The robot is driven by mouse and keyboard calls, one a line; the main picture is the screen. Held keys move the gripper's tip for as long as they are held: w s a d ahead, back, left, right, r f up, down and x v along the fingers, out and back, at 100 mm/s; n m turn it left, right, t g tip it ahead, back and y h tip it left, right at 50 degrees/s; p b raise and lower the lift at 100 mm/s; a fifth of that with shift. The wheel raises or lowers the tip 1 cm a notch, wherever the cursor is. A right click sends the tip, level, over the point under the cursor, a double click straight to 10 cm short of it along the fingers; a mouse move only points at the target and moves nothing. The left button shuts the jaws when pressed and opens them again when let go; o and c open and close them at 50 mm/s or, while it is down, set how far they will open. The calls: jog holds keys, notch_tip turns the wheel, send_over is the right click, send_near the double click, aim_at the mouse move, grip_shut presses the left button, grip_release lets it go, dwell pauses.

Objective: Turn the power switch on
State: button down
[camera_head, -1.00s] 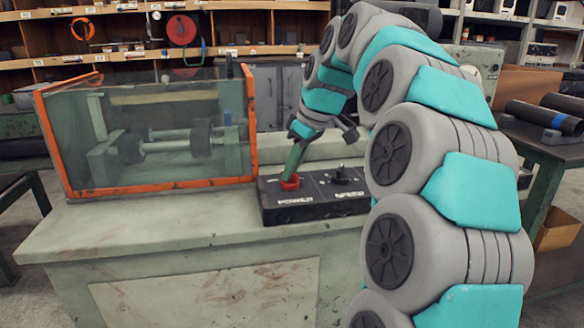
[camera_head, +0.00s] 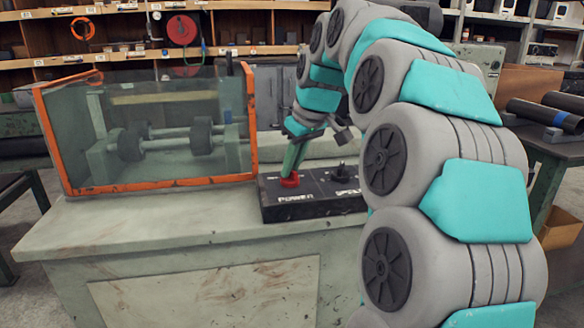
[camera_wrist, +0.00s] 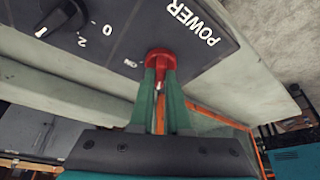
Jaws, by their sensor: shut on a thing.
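The red power switch (camera_head: 290,181) sits on the left part of the black control box (camera_head: 300,212), above the POWER label. My gripper (camera_head: 293,172) comes down on it from above, its green fingers shut on the switch. In the wrist view the red switch (camera_wrist: 159,58) shows between the two green fingertips (camera_wrist: 160,72), beside the POWER lettering. The fingers hide part of the switch, so I cannot tell its exact position.
A black speed knob (camera_head: 342,171) stands on the box to the right of the switch. A clear case with an orange frame (camera_head: 160,187) holding a flanged pipe (camera_head: 170,140) stands to the left. The front of the bench top (camera_head: 150,225) is clear.

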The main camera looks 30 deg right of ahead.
jog(key=m+h, duration=0.1)
jog(key=m, duration=0.2)
jog(key=shift+m+h+b, duration=0.3)
jog(key=shift+m+b, duration=0.05)
jog(key=shift+m, duration=0.05)
jog(key=m+h, duration=0.1)
jog(key=m, duration=0.2)
jog(key=shift+a+m, duration=0.15)
jog(key=shift+m, duration=0.15)
jog(key=m+h, duration=0.1)
jog(key=m, duration=0.1)
jog(key=m+g, duration=0.1)
jog(key=m, duration=0.1)
jog(key=shift+w+a+h, duration=0.1)
jog(key=shift+h, duration=0.3)
jog(key=shift+a+m+g+h, duration=0.1)
jog(key=shift+m+g+h, duration=0.35)
jog(key=shift+m, duration=1.45)
jog(key=c, duration=0.9)
grip_release()
